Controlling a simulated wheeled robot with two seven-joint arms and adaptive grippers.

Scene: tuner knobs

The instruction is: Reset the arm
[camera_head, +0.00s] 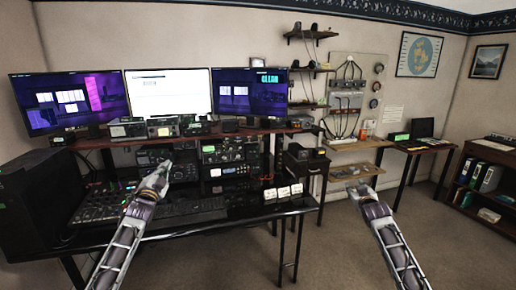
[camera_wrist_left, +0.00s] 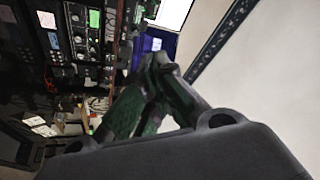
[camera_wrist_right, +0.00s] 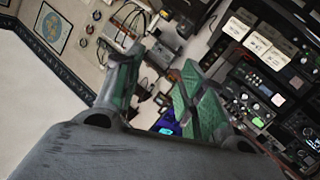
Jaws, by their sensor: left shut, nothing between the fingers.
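My left gripper (camera_head: 163,170) is raised over the desk, in front of the radio units. In the left wrist view its green-padded fingers (camera_wrist_left: 155,65) meet at the tips with nothing between them. My right gripper (camera_head: 361,185) hangs over open floor to the right of the desk. In the right wrist view its fingers (camera_wrist_right: 158,62) stand apart and no object is held between them. A radio unit with knobs (camera_head: 231,152) stands on the desk under the shelf, to the right of my left gripper and apart from it. Its knobs are too small to tell their settings.
Monitors (camera_head: 168,93) stand on the desk's upper shelf. A keyboard (camera_head: 190,211) and white-topped small boxes (camera_head: 283,191) lie on the desk. A black computer case (camera_head: 40,205) is at left. A side table (camera_head: 425,144) and bookshelf (camera_head: 487,182) are at right. The floor between is clear.

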